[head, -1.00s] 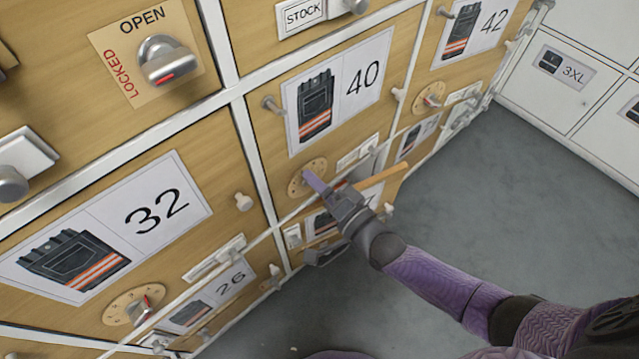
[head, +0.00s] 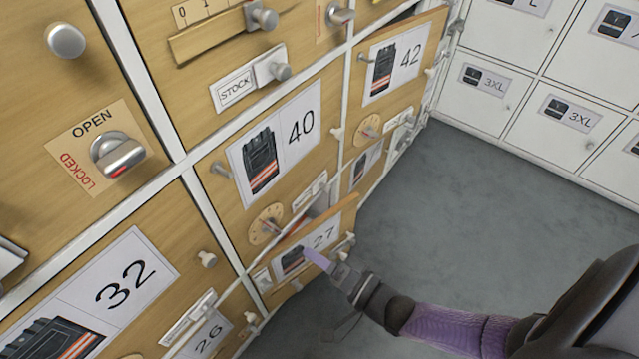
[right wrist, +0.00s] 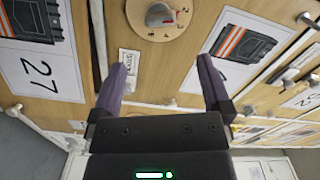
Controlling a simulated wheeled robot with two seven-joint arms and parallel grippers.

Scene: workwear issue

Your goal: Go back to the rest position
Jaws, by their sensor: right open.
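My right gripper (head: 318,262) is open and empty, in front of the panel labelled 27 (head: 325,236) in the head view. In the right wrist view its two purple fingers (right wrist: 162,85) stand apart with nothing between them. The 27 panel stands tilted out from the cabinet, with a gap along its top edge. It also shows at the left of the right wrist view (right wrist: 38,68). I cannot tell whether a fingertip touches the panel. My left gripper is not in view.
A wooden cabinet front with panels 40 (head: 300,125), 42 (head: 411,55) and 32 (head: 125,283) fills the left. Knobs, a round dial (head: 266,224) and a lock knob (head: 118,153) stick out. White lockers (head: 480,115) stand at the back right. The grey floor (head: 450,200) is clear.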

